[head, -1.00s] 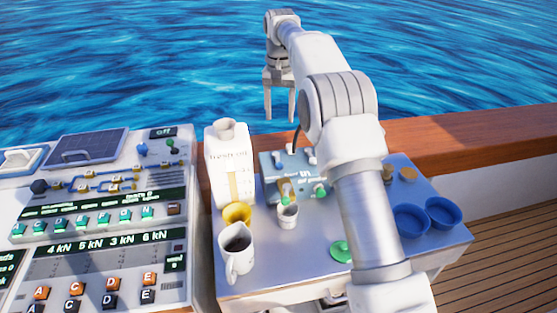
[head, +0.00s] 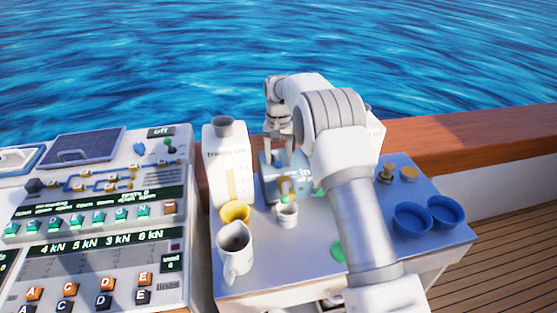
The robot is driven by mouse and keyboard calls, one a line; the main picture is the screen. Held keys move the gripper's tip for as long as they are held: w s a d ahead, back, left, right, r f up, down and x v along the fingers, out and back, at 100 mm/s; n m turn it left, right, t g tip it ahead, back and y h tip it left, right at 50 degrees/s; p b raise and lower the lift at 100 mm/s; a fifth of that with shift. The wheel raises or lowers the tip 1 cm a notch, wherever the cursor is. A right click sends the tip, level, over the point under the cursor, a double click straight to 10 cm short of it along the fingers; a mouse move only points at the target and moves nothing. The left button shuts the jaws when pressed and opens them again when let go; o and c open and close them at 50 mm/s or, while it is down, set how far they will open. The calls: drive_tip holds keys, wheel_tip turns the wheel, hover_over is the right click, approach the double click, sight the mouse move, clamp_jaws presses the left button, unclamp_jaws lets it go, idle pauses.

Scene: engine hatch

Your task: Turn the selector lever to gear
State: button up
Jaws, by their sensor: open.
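My gripper (head: 279,158) is low over the blue engine box (head: 270,180) on the grey table, its fingers pointing down and apart, with nothing seen between them. The box has lettering on its top and a tan and green fitting (head: 286,190) at its front. I cannot pick out the selector lever or its gear mark; my arm hides the right part of the box. Whether the fingers touch the box cannot be told.
A white oil jug (head: 226,165) stands close left of my gripper. A yellow funnel (head: 236,212), white pitcher (head: 235,252) and small cup (head: 287,215) stand in front. Two blue bowls (head: 412,218) are at right. A control panel (head: 95,215) fills the left.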

drive_tip(key=shift+f, duration=0.3)
clamp_jaws()
drive_tip(key=shift+d+n, duration=0.15)
drive_tip(key=shift+n, duration=0.15)
drive_tip(key=n+p, duration=0.1)
drive_tip(key=d+n, duration=0.1)
drive_tip(key=n, duration=0.1)
drive_tip(key=shift+w+d+r+p, duration=0.1)
drive_tip(key=shift+w+d+p, duration=0.2)
drive_tip(key=shift+w+p, duration=0.1)
drive_tip(key=shift+w+d+n+p, duration=0.25)
drive_tip(key=shift+n, duration=0.65)
drive_tip(key=shift+w+d+n+p, duration=0.3)
drive_tip(key=shift+n, duration=0.6)
drive_tip(key=shift+w+d+n+p, duration=0.25)
drive_tip(key=shift+n, duration=0.65)
